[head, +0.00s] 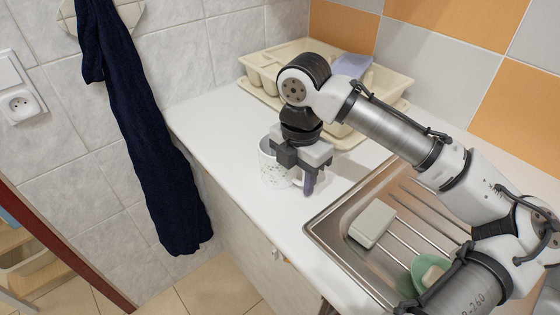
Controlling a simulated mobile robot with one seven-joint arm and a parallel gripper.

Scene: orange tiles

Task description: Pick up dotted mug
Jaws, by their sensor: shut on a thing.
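The dotted mug (273,169) is white with small marks and stands upright on the white counter, left of the sink. My gripper (309,183) points down at the mug's right side and is shut on the mug. The fingers hide the mug's right side, where the handle would be, so I cannot tell exactly which part is held. I cannot tell whether the mug's base touches the counter.
A cream dish rack (262,73) stands on the counter behind my gripper. The metal sink (335,222) on the right holds a light box-like item (372,223) and a green bowl (430,268). A dark blue towel (150,150) hangs on the left wall. The counter's front left is clear.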

